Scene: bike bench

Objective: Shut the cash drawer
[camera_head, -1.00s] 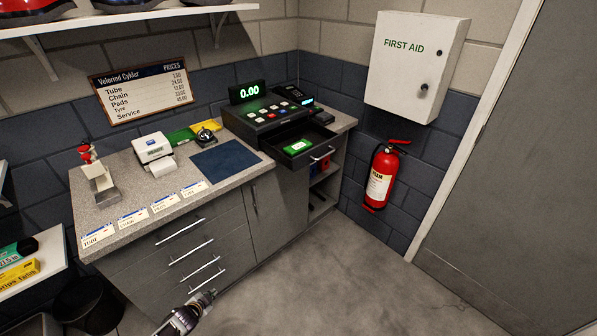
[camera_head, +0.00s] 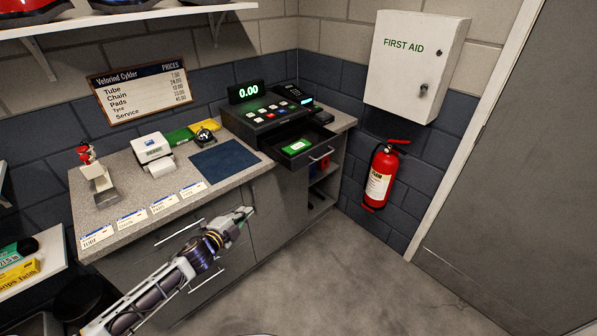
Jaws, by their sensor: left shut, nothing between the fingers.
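The cash drawer (camera_head: 308,156) is pulled out from the front of the black cash register (camera_head: 268,119) at the right end of the counter. Its front has a silver handle (camera_head: 322,155), and a green item (camera_head: 296,147) lies inside it. My left gripper (camera_head: 245,214) is shut and empty. It is in front of the counter's cabinet, to the left of and lower in the picture than the drawer, apart from it. My right gripper is not in view.
The counter (camera_head: 127,178) carries a white card terminal or printer (camera_head: 152,148), a blue mat (camera_head: 224,159) and price cards. A fire extinguisher (camera_head: 380,177) hangs on the wall right of the drawer. The floor (camera_head: 370,275) in front is clear.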

